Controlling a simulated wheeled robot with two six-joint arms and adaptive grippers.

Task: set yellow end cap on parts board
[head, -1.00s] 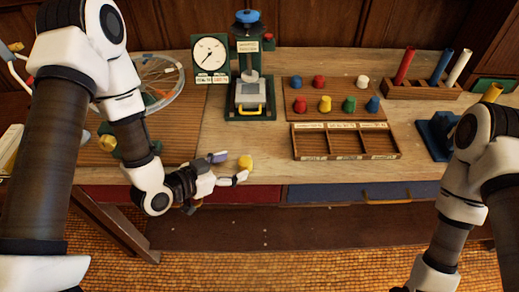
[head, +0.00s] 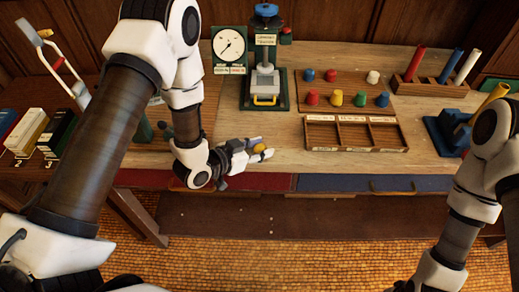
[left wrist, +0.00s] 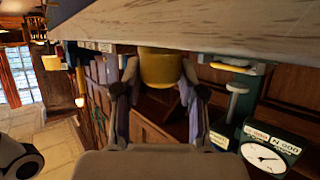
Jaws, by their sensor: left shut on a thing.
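My left gripper (head: 262,152) is shut on a yellow end cap (head: 258,148) at the front edge of the bench. In the left wrist view the cap (left wrist: 160,68) sits between the two fingers (left wrist: 160,88). The fingers partly cover it in the head view; I cannot tell whether it touches the bench. The parts board (head: 347,78), a brown board, lies right and farther back. It carries several caps, including another yellow cap (head: 335,98). My right arm shows at the right, but its gripper is out of view.
A three-compartment wooden tray (head: 356,150) lies in front of the board. A green press (head: 264,75) with a dial gauge (head: 229,45) stands behind my left gripper. A blue holder (head: 447,130) and a tube rack (head: 436,88) stand at right. Bare bench (head: 285,125) lies between gripper and tray.

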